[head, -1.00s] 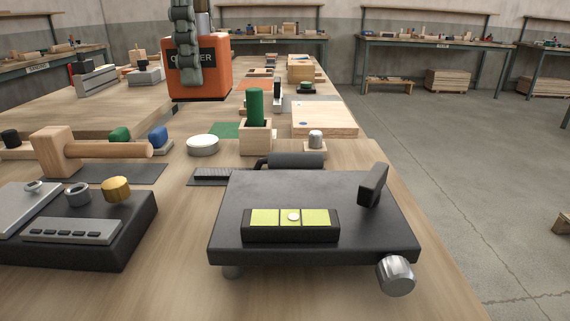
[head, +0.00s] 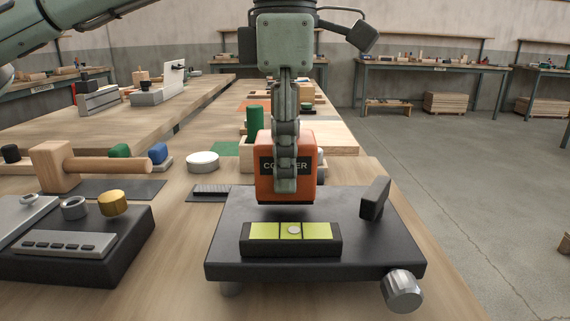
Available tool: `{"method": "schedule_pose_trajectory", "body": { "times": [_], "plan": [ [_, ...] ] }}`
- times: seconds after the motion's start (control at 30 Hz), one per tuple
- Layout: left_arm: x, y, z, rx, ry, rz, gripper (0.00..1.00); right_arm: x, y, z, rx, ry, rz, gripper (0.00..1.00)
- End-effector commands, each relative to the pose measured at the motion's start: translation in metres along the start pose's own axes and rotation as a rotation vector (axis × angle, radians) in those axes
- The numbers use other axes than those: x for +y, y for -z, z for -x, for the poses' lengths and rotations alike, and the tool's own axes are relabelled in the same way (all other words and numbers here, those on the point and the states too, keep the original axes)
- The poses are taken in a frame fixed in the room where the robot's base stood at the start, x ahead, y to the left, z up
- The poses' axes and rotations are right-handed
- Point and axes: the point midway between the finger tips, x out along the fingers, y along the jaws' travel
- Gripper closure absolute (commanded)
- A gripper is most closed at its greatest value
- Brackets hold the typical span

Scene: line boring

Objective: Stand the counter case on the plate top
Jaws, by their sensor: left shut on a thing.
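The orange counter case (head: 264,186), with a dark label across its front, is upright over the rear middle of the black plate top (head: 232,215). A dark shadow lies under it; I cannot tell for sure whether its base touches the plate. My left gripper (head: 286,182) points straight down, shut on the case, with its fingers covering part of the label. A level with yellow-green windows (head: 290,239) lies on the plate just in front of the case. My right gripper is not in view.
A black upright block (head: 375,198) stands at the plate's right edge, and a metal knob (head: 402,290) sticks out at its front right corner. A wooden mallet (head: 120,164) and a black tool tray (head: 120,255) are to the left. A green cylinder (head: 254,122) stands behind the case.

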Motion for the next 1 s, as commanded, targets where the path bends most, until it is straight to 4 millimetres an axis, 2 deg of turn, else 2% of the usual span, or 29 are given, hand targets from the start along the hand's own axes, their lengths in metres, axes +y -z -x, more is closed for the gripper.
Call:
{"method": "schedule_pose_trajectory", "body": {
  "times": [0.1, 0.5, 0.53, 0.7, 1.0],
  "plan": [
    [0.0002, 0.0005, -0.0110, -0.002, -0.002, 0.001, 0.99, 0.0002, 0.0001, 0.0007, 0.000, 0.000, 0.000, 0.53],
    [0.0004, 0.0001, -0.0147, -0.003, -0.002, 0.002, 0.99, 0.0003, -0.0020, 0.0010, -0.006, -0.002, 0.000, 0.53],
    [0.0003, 0.0002, -0.0157, -0.002, -0.001, 0.001, 0.46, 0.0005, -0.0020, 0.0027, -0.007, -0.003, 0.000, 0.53],
    [0.0003, 0.0002, -0.0150, -0.002, -0.001, 0.001, 0.27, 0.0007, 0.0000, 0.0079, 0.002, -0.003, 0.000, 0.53],
    [0.0003, 0.0002, -0.0138, -0.002, -0.001, 0.001, 0.27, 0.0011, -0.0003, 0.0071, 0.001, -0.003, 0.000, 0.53]
  ]
}}
